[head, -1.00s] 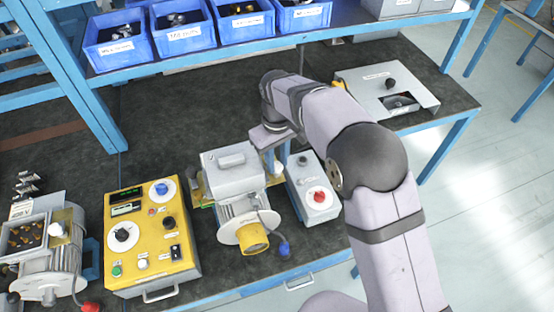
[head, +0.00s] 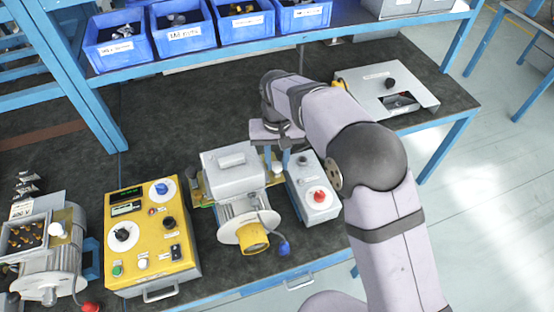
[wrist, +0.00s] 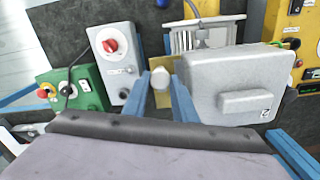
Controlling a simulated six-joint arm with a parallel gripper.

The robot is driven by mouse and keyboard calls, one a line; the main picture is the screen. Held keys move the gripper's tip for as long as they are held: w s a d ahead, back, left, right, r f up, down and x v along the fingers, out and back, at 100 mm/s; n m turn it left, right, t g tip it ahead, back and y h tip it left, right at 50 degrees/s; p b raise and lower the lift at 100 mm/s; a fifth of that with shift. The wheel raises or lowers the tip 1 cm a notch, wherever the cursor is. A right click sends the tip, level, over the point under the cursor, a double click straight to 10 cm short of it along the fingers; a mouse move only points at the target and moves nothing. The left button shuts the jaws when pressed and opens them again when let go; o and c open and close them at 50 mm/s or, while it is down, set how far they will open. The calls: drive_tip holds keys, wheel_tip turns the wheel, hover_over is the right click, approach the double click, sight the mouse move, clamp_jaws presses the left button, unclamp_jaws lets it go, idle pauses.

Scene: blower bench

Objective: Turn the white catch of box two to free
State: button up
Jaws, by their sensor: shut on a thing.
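Box two (head: 228,180) is a grey lidded box with a handle on top, in the middle of the bench on a motor unit. In the wrist view its lid (wrist: 238,85) shows a "2" label. The white catch (wrist: 161,98) is a small rounded white knob beside the box's side. It also shows in the head view (head: 277,169), at the right of the box. My gripper (wrist: 162,88) has its two blue fingers on either side of the catch and is shut on it. In the head view my gripper (head: 278,165) points down there. The catch's base is partly hidden.
A grey switch box (head: 314,195) with a red knob stands close at the right of my gripper. A yellow control box (head: 150,240) stands at the left, with another motor unit (head: 45,255) beyond. Blue bins (head: 183,35) sit on the shelf behind. The bench behind box two is clear.

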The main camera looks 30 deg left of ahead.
sight(277, 165)
drive_tip(key=shift+r, duration=0.1)
drive_tip(key=o, duration=1)
drive_tip(key=shift+o, duration=0.2)
drive_tip(key=shift+r+b, duration=1.35)
drive_tip(key=shift+r, duration=2.3)
